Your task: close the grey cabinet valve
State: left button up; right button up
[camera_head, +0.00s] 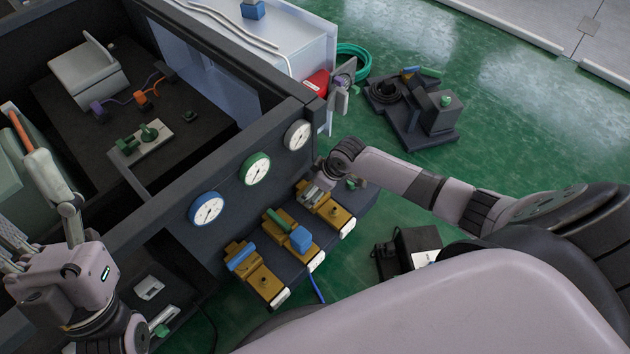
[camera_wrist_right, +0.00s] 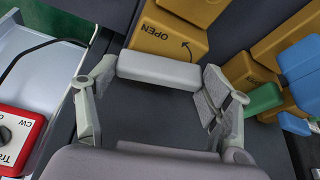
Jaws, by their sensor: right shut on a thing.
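The grey valve handle (camera_wrist_right: 158,70) is a pale bar in the right wrist view, lying across the picture between my right gripper's fingers (camera_wrist_right: 155,92). Its brass body (camera_wrist_right: 170,38) behind it bears the word OPEN and a curved arrow. In the head view this valve is the rightmost brass one (camera_head: 338,214) on the cabinet's front shelf. My right gripper (camera_head: 313,190) is shut on the grey handle there and partly hides it. My left gripper (camera_head: 68,215) is at the left edge, away from the valves; its jaw state is unclear.
Two neighbouring brass valves have a green handle (camera_head: 279,222) and a blue handle (camera_head: 242,257). A blue block (camera_head: 301,239) sits by the green one. Blue, green and white gauges (camera_head: 298,135) are above. A red box (camera_wrist_right: 18,138) stands at the side. Green floor lies beyond the shelf.

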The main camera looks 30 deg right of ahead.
pick_arm(q)
jog(key=w+d+f+g+y+p, duration=0.1)
jog(key=w+f+g+y+p, duration=0.1)
jog(key=w+f+g, duration=0.5)
pick_arm(e)
jog(key=shift+a+r+m, duration=0.1)
jog(key=shift+r+m, duration=0.05)
jog(key=shift+m, duration=0.55)
jog(key=shift+m+h+p, duration=0.3)
jog(key=shift+m+p, duration=0.1)
jog(key=shift+p, duration=0.4)
jog(key=shift+m+t+p, duration=0.3)
jog(key=shift+p, duration=0.15)
pick_arm(q)
notch_tip(320, 180, down, 12)
jog(key=w+a+g+y, duration=0.1)
jog(key=w+g+y, duration=0.1)
jog(key=g, duration=0.4)
jog(key=shift+w+g+y, duration=0.25)
jog(key=shift+g+y, duration=0.15)
jog(key=shift+a+r, duration=0.1)
pick_arm(e)
jog(key=o, duration=1.2)
jog(key=shift+c, duration=0.2)
jog(key=v, duration=1.1)
jog(key=shift+s+r, duration=0.25)
jog(key=shift+r, duration=0.1)
